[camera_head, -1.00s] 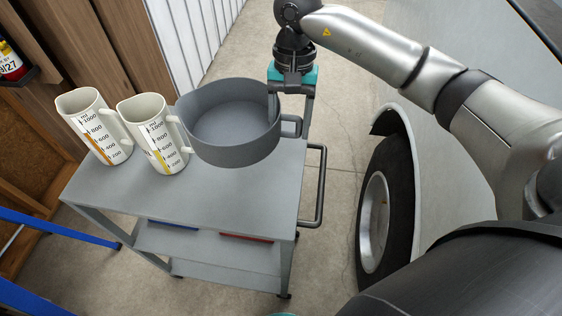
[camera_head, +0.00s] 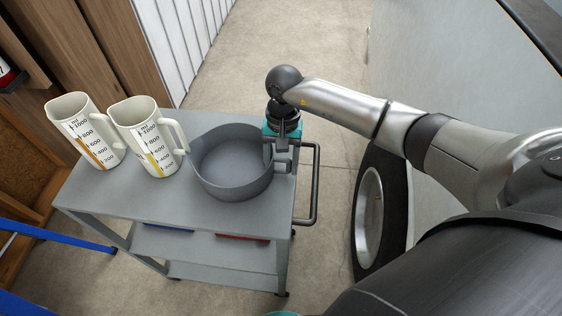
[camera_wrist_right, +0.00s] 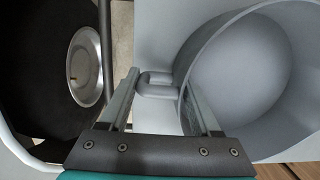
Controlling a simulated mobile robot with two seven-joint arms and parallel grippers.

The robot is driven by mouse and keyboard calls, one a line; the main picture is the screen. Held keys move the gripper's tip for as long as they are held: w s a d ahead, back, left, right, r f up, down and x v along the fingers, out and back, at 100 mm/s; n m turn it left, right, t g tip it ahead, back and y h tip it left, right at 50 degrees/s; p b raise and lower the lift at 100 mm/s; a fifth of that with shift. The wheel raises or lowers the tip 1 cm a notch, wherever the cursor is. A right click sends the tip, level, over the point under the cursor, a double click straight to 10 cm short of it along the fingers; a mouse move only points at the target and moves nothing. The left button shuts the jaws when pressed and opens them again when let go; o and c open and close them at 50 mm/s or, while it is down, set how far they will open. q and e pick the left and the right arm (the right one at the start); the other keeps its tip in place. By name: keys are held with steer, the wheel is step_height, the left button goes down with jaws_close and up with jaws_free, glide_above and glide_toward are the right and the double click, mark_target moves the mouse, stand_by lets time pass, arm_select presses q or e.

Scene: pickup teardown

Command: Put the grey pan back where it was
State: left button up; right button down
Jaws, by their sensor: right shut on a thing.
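The grey pan (camera_head: 232,172) is at the right part of the grey cart top (camera_head: 150,202), upright; whether its base touches the top I cannot tell. In the right wrist view the pan (camera_wrist_right: 242,80) fills the right side, with its small handle (camera_wrist_right: 156,84) between the fingers. My right gripper (camera_head: 277,150) is at the pan's right side in the head view. My left gripper is not in view.
Two white measuring jugs (camera_head: 148,140) (camera_head: 86,132) stand on the cart left of the pan; the nearer one's handle is close to the pan rim. A cart push handle (camera_head: 316,185) and a vehicle wheel (camera_head: 370,215) are at right. The front of the cart top is clear.

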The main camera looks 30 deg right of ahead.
steer(key=shift+f+b, duration=0.15)
steer(key=shift+b, duration=0.15)
steer(key=shift+c, duration=0.5)
jaws_free()
steer(key=shift+r+p, duration=0.3)
steer(key=shift+p, duration=0.15)
step_height(320, 180, up, 12)
steer(key=w+d, duration=0.1)
steer(key=shift+w+f+b, duration=0.15)
steer(key=shift+w+b, duration=0.1)
steer(key=shift+b, duration=0.15)
steer(key=shift+d, duration=0.1)
